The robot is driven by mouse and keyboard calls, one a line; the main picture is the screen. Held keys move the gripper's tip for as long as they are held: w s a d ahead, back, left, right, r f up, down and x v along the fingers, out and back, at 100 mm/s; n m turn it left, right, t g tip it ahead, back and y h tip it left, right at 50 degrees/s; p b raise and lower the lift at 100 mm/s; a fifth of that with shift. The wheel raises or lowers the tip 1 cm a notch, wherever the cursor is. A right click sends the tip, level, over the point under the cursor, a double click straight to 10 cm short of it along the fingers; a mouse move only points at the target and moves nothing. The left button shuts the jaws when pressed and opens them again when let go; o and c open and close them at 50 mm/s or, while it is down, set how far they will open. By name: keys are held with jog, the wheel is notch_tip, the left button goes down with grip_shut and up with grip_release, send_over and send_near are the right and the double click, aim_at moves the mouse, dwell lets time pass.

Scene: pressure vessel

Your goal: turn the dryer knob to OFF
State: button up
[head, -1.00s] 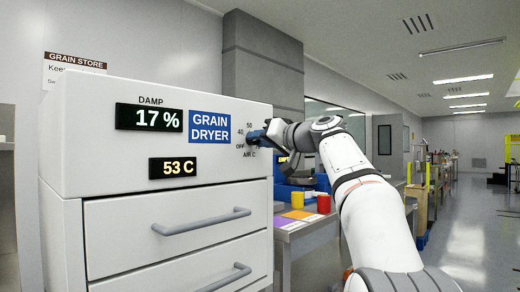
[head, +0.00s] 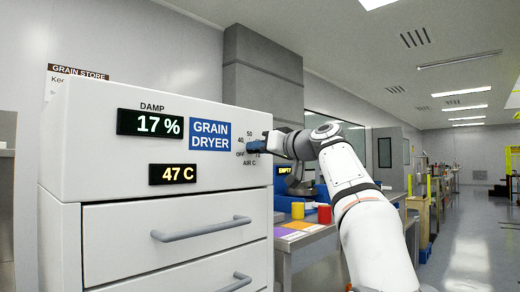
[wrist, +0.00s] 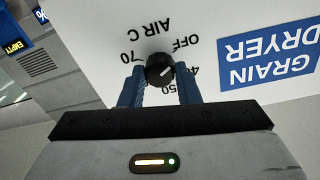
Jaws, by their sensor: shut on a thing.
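The dryer knob (wrist: 160,69) is a small round black knob on the grain dryer's white front. Its white mark slants right and slightly up in the wrist view, toward the side with OFF and 40. The OFF label (wrist: 181,42) is just above right of the knob there. My gripper (wrist: 160,84) has one blue finger on each side of the knob and is shut on it. In the head view my gripper (head: 258,147) covers the knob at the right of the panel. The temperature display (head: 172,174) reads 47 C.
The grain dryer (head: 80,150) has drawers with grey handles (head: 200,229) below the panel. A damp display (head: 150,123) reads 17 %. To the right, a table (head: 300,243) holds a yellow cup (head: 298,210), a red cup (head: 324,214) and blue bins. Open floor lies farther right.

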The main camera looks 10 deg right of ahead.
jog(key=o, duration=1)
jog(key=shift+c, duration=0.2)
jog(key=v, duration=0.7)
jog(key=shift+s+d, duration=0.15)
jog(key=shift+s, duration=0.2)
